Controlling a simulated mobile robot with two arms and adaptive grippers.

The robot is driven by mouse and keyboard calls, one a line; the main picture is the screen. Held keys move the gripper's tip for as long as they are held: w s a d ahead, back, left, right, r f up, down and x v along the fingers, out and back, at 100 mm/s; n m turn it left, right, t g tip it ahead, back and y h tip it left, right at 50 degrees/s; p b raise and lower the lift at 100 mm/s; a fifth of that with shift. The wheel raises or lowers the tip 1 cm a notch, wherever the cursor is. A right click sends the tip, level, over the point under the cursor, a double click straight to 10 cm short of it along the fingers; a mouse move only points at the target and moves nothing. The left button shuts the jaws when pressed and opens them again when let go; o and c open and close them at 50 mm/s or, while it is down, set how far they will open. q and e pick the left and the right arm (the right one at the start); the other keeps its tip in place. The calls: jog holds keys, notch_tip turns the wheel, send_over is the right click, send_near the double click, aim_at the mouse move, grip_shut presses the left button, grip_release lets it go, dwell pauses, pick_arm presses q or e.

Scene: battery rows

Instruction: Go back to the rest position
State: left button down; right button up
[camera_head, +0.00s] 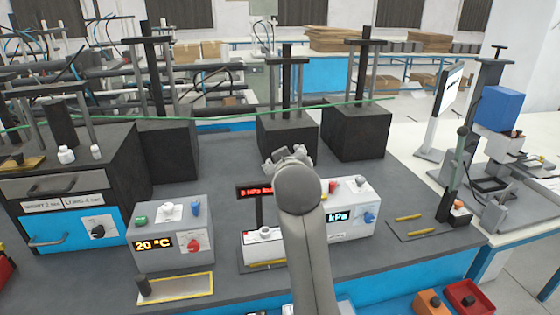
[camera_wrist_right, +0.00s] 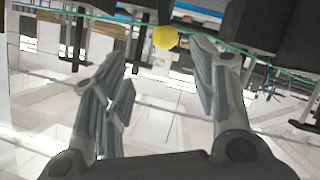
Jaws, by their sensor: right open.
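My right arm rises from the bottom middle of the head view, and its gripper (camera_head: 287,157) is raised above the dark bench, mostly hidden behind the wrist. In the right wrist view the right gripper (camera_wrist_right: 158,60) is open with nothing between its fingers. A yellow round thing (camera_wrist_right: 165,37) shows beyond the fingertips; I cannot tell what it is. My left gripper is not in view.
A grey box with a 20 °C display (camera_head: 170,238) stands left of the arm. A white box with a kPa display (camera_head: 350,208) stands right, partly behind it. Black blocks (camera_head: 355,130) with posts stand behind.

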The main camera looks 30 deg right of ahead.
jog(key=s+a+f+n+g+y, duration=0.1)
jog(key=s+a+f, duration=0.1)
jog(key=s+f, duration=0.35)
jog(key=s+a+f+g+y, duration=0.1)
jog(key=s+f+g, duration=0.1)
jog(key=f, duration=0.7)
jog(key=s+a+f+n+g+y, duration=0.1)
jog(key=s+a+f, duration=0.1)
jog(key=s+f, duration=0.35)
jog(key=s+a+f+g+y, duration=0.2)
jog(key=s+a+f+g, duration=0.1)
jog(key=s+f, duration=0.55)
jog(key=s+a+f+g+y, duration=0.1)
jog(key=s+a+f+g, duration=0.3)
jog(key=s, duration=0.7)
notch_tip(320, 180, down, 30)
jog(key=s+b, duration=0.2)
jog(key=b, duration=0.1)
jog(key=s+d+f+b, duration=0.1)
jog(key=s+d+f, duration=0.1)
jog(key=s+f, duration=0.6)
jog(key=s+d+f+b, duration=0.1)
jog(key=s+f, duration=0.7)
jog(key=f, duration=0.2)
jog(key=shift+s+d+f+g, duration=0.25)
jog(key=shift+d+f+g, duration=0.05)
jog(key=shift+d, duration=0.05)
